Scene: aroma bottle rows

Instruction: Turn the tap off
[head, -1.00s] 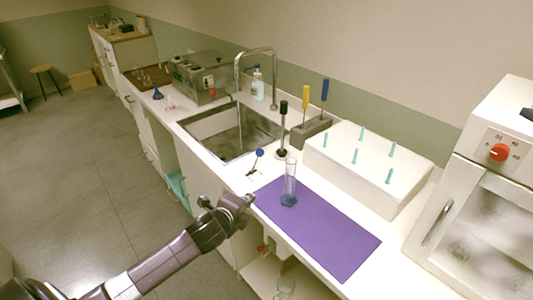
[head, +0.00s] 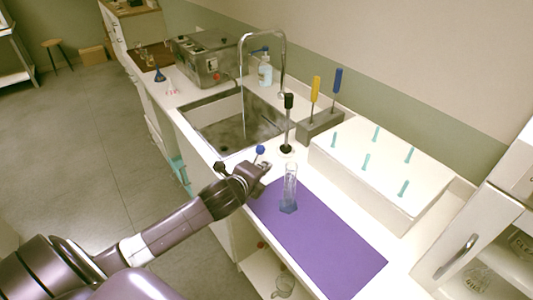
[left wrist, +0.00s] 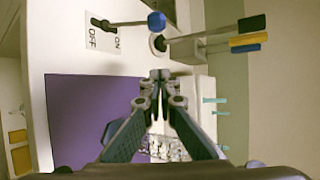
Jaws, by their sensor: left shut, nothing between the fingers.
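The tap (head: 282,62) is a tall curved metal spout at the sink (head: 205,122). A thin pale line, perhaps water, drops from its outlet. A lever with a blue ball (head: 260,150) stands at the front counter edge. In the left wrist view the lever's blue ball (left wrist: 156,21) is at the top, beside an ON/OFF label (left wrist: 103,37). My left gripper (head: 266,168) is shut and empty, just in front of the lever. In the left wrist view its fingertips (left wrist: 159,76) are below the ball, apart from it in the picture. My right gripper is out of view.
A purple mat (head: 325,245) with a glass cylinder (head: 290,185) lies right of my left gripper. A black-topped rod (head: 288,125), a screwdriver block (head: 320,125) and a white pegged box (head: 380,170) stand behind.

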